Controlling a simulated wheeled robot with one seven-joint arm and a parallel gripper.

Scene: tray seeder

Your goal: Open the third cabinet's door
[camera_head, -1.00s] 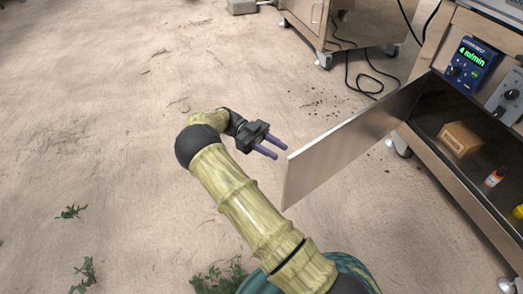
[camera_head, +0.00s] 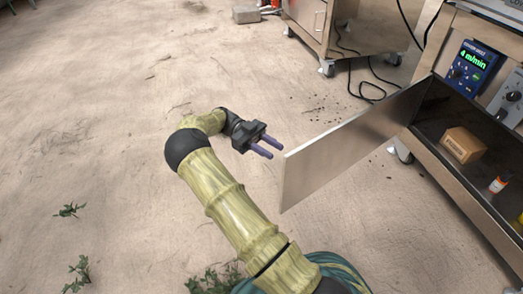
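A cabinet door (camera_head: 350,142) on the right stands swung wide open, jutting out from the cabinet into the room. The cabinet's dark inside (camera_head: 450,112) shows behind it. My gripper (camera_head: 267,148) is open and empty, with its two purple fingers apart. It is just left of the door's free edge and looks apart from it. Which cabinet in the row this is, I cannot tell. No handle shows on the visible face of the door.
A cardboard box (camera_head: 463,145) and an orange-and-white bottle (camera_head: 498,184) are in the open cabinet. A control panel (camera_head: 472,64) is above it. The floor at left is clear, with small plants.

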